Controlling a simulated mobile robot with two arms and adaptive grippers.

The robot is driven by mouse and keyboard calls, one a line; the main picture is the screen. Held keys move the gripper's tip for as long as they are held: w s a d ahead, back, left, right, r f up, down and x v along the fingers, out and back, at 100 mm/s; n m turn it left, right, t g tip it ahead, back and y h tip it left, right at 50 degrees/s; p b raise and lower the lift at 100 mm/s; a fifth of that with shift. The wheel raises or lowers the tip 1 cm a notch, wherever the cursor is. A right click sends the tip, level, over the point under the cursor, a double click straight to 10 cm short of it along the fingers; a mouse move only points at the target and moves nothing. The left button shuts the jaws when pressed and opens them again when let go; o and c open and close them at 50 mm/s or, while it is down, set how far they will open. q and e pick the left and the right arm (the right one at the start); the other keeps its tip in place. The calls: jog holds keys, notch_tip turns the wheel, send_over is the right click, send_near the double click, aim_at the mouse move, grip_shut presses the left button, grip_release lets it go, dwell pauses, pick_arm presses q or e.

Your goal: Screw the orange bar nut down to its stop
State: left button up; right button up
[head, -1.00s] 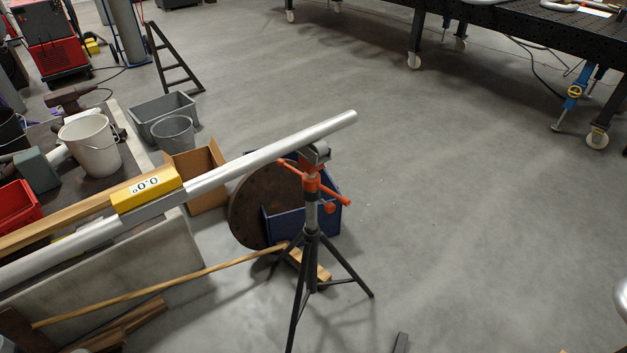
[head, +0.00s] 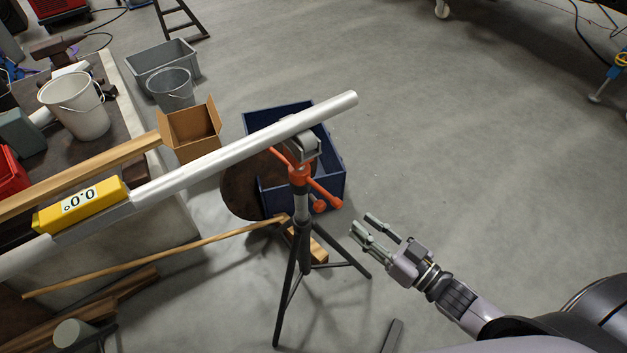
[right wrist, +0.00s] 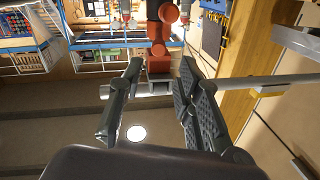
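The orange bar nut (head: 300,174) is on the upright of a black tripod stand (head: 300,250), with its orange bars sticking out sideways. Above it a grey cradle (head: 306,147) supports the end of a long metal pipe (head: 245,146). My right gripper (head: 363,225) is open and empty, to the right of and below the nut in the head view, apart from it. Its two spread fingers also show in the right wrist view (right wrist: 158,95). A red-orange piece (right wrist: 160,35) shows beyond them; I cannot tell whether it is the nut. My left gripper is not in view.
A yellow level (head: 80,205) reading 0.0° sits on the pipe. A blue crate (head: 333,185) and a brown disc (head: 240,188) stand behind the tripod. A wooden pole (head: 150,257) leads toward the tripod.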

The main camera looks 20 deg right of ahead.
aim_at(307, 179)
jog(key=p+x, duration=0.1)
jog(key=x, duration=1.4)
jog(key=shift+w, duration=0.4)
jog(key=shift+c, duration=0.5)
grip_shut()
